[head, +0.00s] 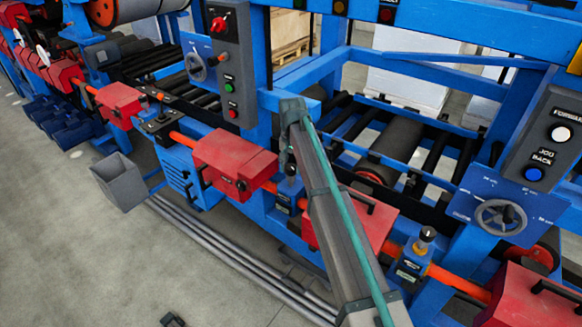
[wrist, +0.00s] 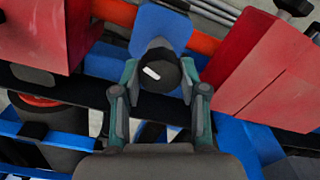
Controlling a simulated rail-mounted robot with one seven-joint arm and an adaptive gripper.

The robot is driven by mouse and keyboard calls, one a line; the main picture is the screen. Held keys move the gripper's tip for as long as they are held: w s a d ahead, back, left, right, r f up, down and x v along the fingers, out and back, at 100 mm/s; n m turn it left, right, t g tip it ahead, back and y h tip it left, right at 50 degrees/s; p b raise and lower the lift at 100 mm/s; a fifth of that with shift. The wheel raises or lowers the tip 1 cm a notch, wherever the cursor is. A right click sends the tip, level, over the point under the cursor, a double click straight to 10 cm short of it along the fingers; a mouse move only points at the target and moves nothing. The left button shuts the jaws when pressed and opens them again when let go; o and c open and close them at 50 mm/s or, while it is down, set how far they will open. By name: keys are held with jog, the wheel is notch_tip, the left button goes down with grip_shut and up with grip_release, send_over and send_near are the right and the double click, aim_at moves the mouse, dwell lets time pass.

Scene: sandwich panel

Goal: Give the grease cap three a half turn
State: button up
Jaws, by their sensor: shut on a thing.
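A black round cap with a white mark (wrist: 165,71) stands in front of a blue plate in the wrist view. My gripper (wrist: 159,78) has one finger on each side of it and is shut on it. The white mark lies slightly tilted across the cap's face. Another dark-topped cap (head: 427,235) stands on a blue block farther right. I cannot read a number on the held cap.
Red guard boxes (head: 235,160) and (head: 350,220) flank my gripper along an orange shaft (head: 443,273). A handwheel (head: 502,217) and a button panel (head: 553,140) are at the right. A grey bin (head: 120,182) hangs at the left. Open floor lies in front.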

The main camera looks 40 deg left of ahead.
aim_at(291, 167)
jog(key=m, duration=0.6)
jog(key=shift+m, duration=0.3)
jog(key=m+b, duration=0.1)
jog(key=m, duration=0.5)
jog(key=shift+m, duration=0.3)
jog(key=shift+d, duration=0.1)
jog(key=o, duration=1.1)
jog(key=shift+o, duration=0.2)
jog(key=shift+r, duration=0.1)
notch_tip(291, 167, up, 12)
jog(key=shift+s, duration=0.1)
